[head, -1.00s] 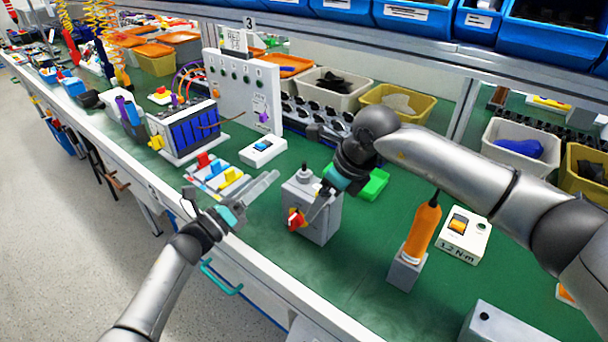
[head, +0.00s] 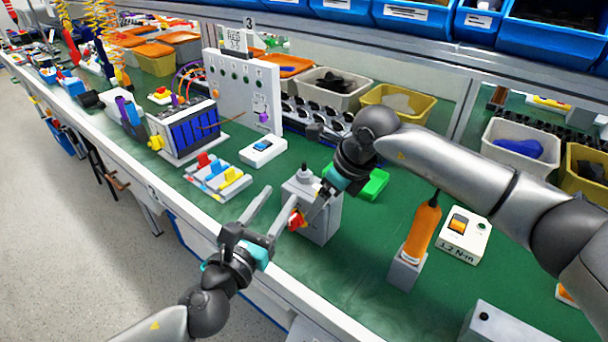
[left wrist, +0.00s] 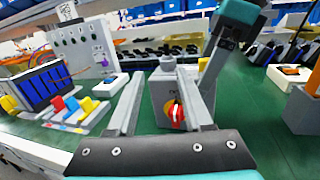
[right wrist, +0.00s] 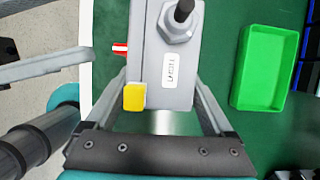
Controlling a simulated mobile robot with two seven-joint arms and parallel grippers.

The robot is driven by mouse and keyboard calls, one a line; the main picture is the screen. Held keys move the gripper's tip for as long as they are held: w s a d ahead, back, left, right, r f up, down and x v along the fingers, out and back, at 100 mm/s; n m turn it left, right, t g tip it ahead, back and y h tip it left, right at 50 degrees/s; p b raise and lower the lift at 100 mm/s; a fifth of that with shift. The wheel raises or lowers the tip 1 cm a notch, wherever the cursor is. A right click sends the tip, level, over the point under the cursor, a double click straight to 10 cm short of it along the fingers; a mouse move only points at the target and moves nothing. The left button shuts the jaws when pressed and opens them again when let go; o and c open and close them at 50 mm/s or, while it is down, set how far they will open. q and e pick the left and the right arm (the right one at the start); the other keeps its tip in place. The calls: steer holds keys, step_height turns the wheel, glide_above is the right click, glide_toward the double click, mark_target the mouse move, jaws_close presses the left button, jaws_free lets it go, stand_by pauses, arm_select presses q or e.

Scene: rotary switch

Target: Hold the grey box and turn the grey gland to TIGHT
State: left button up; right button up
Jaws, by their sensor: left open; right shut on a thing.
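The grey box (head: 322,218) stands on the green bench mat, with the grey gland (head: 304,172) upright on its top. In the right wrist view the gland (right wrist: 178,24) is a hex fitting with a dark centre, near a label that seems to read TIGHT (right wrist: 169,70). A red and yellow rotary knob (left wrist: 175,114) is on the box's front. My right gripper (right wrist: 166,75) is shut on the box, one finger on each side. My left gripper (head: 281,196) is open and empty, in front of the box, its fingertips below the gland's height.
A green tray (head: 372,184) lies behind the box. An orange screwdriver (head: 424,228) in a grey stand and a 1.2 N·m unit (head: 464,236) are to the right. A white switch block (head: 263,151) and coloured parts (head: 218,178) are to the left.

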mark_target(301, 180)
arm_select(q)
steer(key=shift+n, duration=0.3)
steer(key=x, duration=0.6)
steer(key=d+f+x, duration=0.1)
steer(key=x, duration=0.2)
steer(key=shift+w+d, duration=0.15)
steer(key=shift+d, duration=0.1)
jaws_close()
stand_by(0.3)
